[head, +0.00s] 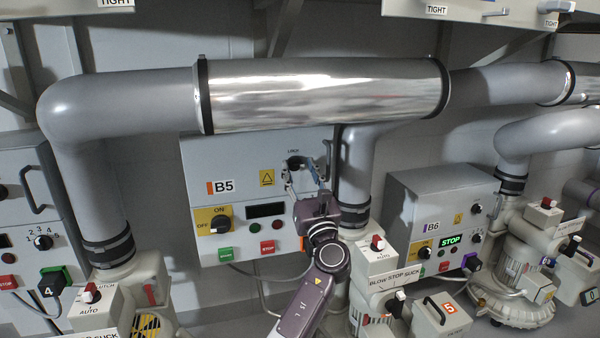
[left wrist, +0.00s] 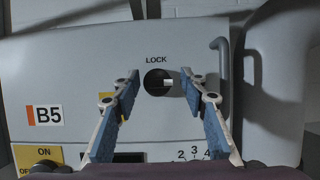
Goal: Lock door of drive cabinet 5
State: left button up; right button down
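Drive cabinet B5 (head: 218,165) is a light grey box on the wall under the silver pipe; its label also shows in the left wrist view (left wrist: 44,115). Contact cannot be told. My right gripper is out of view.
A grey bar handle (left wrist: 223,80) stands right of the lock. An ON/OFF switch (head: 219,225) and START and STOP buttons sit low on B5. The silver pipe (head: 320,92) runs above, and a grey pipe (head: 360,165) drops at the right. Cabinet B6 (head: 420,200) stands farther right.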

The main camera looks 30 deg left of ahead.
pick_arm(q)
jog(key=shift+c, duration=0.3)
jog(key=c, duration=0.9)
